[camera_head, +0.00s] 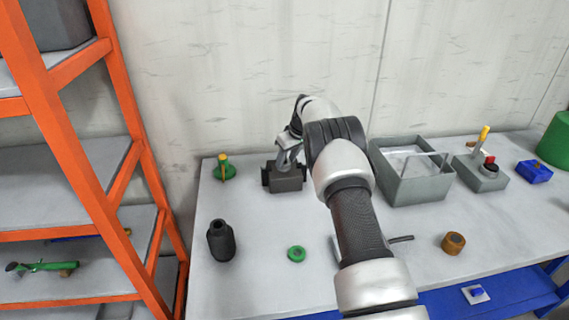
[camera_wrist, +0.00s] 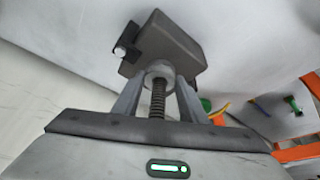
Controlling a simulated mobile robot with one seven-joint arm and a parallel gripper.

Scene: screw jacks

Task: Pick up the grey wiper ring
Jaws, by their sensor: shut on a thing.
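The grey wiper ring (camera_wrist: 159,69) shows in the wrist view as a round grey collar between my fingertips. My gripper (camera_wrist: 159,84) is shut on it, one finger on each side. A dark threaded screw (camera_wrist: 158,98) runs between the fingers from the ring towards my palm; the ring appears to be around it. Just beyond the ring is a dark grey jack body (camera_wrist: 170,42); whether the ring touches it I cannot tell. In the head view the jack body (camera_head: 286,179) stands at the back of the table, with my gripper (camera_head: 289,163) over it; the ring is hidden there.
A green-and-yellow part (camera_head: 224,170) is left of the jack. A black bottle-like part (camera_head: 221,241), a green ring (camera_head: 296,254) and a brown ring (camera_head: 453,243) are nearer. A grey bin (camera_head: 418,187) stands right of my arm. An orange shelf (camera_head: 135,130) borders the left.

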